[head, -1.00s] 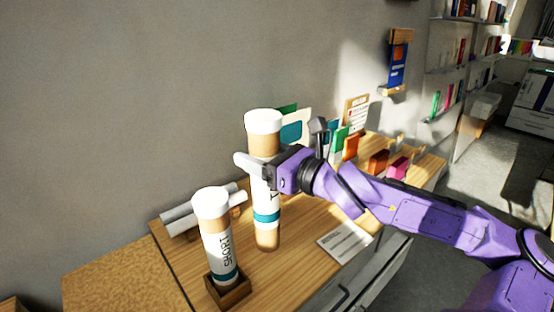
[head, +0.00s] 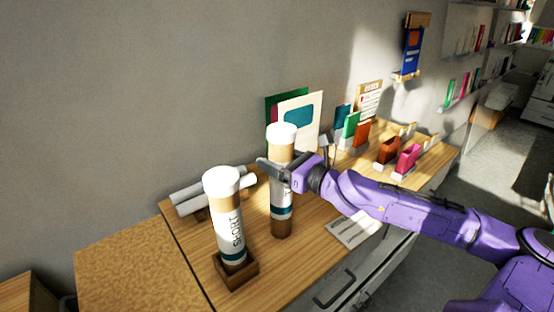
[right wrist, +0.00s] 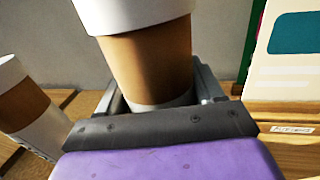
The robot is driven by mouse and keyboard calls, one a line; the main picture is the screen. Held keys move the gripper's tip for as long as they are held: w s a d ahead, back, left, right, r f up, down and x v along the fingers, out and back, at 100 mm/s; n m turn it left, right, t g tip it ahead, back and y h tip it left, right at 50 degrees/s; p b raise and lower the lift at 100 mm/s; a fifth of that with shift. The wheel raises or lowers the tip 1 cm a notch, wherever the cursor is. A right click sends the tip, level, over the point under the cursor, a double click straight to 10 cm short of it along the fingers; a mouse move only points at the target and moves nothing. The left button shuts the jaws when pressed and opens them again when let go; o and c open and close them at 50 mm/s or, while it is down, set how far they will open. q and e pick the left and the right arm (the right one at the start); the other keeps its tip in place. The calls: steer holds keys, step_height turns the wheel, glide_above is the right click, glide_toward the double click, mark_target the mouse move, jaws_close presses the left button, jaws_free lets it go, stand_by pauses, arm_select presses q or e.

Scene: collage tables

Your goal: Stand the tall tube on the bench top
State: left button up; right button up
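The tall tube (head: 282,209) is upright over the bench top (head: 316,213), with a white cap, brown body and a white and teal label. Its foot looks at or very near the wood; I cannot tell if it touches. My right gripper (head: 275,172) is shut around its middle. In the right wrist view my right gripper (right wrist: 155,98) has a finger on each side of the tall tube (right wrist: 152,62). My left gripper is not in view.
The short tube (head: 225,225) stands in a wooden holder (head: 236,273) to the left. Rolled white tubes (head: 195,199) lie behind it. Folders (head: 313,112), a paper sheet (head: 354,229) and small card stands (head: 388,150) are at the back and right. Some bare wood lies around the tall tube's foot.

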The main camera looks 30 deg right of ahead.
steer(key=o, duration=0.4)
steer(key=shift+r+p, duration=0.25)
steer(key=shift+p, duration=0.05)
steer(key=p+v, duration=0.9)
steer(key=shift+s+d+r, duration=0.2)
steer(key=shift+s+r, duration=0.1)
steer(key=shift+r, duration=0.1)
steer(key=shift+s+d+f, duration=0.15)
steer(key=shift+s+f, duration=0.1)
steer(key=shift+s, duration=0.35)
steer(key=shift+s+d+f, duration=0.15)
steer(key=shift+s+f, duration=0.1)
steer(key=shift+s, duration=0.35)
steer(key=shift+w, duration=0.1)
